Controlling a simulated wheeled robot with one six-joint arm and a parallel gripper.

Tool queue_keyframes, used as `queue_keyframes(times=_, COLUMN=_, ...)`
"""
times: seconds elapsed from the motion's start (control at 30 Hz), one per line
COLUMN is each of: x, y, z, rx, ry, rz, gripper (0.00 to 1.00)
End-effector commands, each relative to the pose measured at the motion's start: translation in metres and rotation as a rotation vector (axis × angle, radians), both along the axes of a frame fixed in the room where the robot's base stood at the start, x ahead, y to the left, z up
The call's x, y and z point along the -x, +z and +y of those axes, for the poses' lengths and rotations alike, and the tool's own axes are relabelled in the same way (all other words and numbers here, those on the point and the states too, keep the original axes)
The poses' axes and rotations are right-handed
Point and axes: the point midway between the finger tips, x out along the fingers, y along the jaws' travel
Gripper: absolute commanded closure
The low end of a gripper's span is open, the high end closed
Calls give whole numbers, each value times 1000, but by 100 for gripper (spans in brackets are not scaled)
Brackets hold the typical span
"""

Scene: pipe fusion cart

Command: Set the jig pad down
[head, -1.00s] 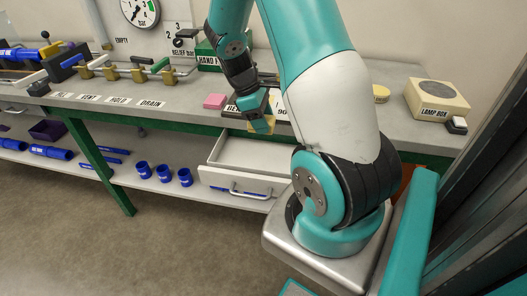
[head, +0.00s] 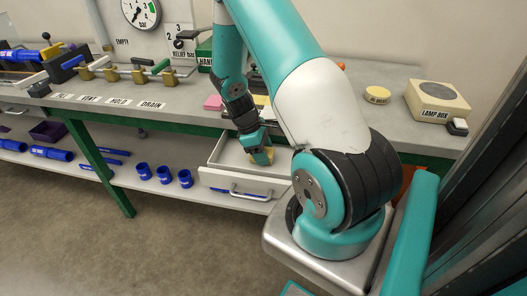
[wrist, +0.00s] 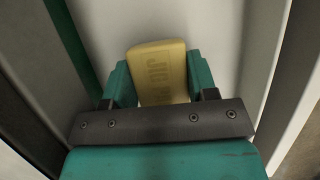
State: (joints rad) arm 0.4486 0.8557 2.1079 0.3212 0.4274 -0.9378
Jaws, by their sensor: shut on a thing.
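The wrist view shows pale drawer surfaces around the pad. I cannot tell whether the pad touches the drawer floor.
The drawer walls stand close around my gripper. The bench top (head: 185,110) above holds a pink block (head: 213,102), a valve row (head: 125,72), a round yellow pad (head: 377,95) and a lamp box (head: 437,101). Blue pipe pieces (head: 164,174) stand on the lower shelf.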

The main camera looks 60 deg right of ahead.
Motion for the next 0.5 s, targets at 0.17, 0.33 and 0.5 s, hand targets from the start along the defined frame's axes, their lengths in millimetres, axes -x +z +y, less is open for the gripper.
queue_keyframes(times=0.17, x=0, y=-2, z=0, rx=0, ry=0, rz=0, gripper=27)
queue_keyframes(times=0.33, x=0, y=-2, z=0, rx=0, ry=0, rz=0, gripper=22)
queue_keyframes(times=0.5, x=0, y=1, z=0, rx=0, ry=0, rz=0, gripper=22)
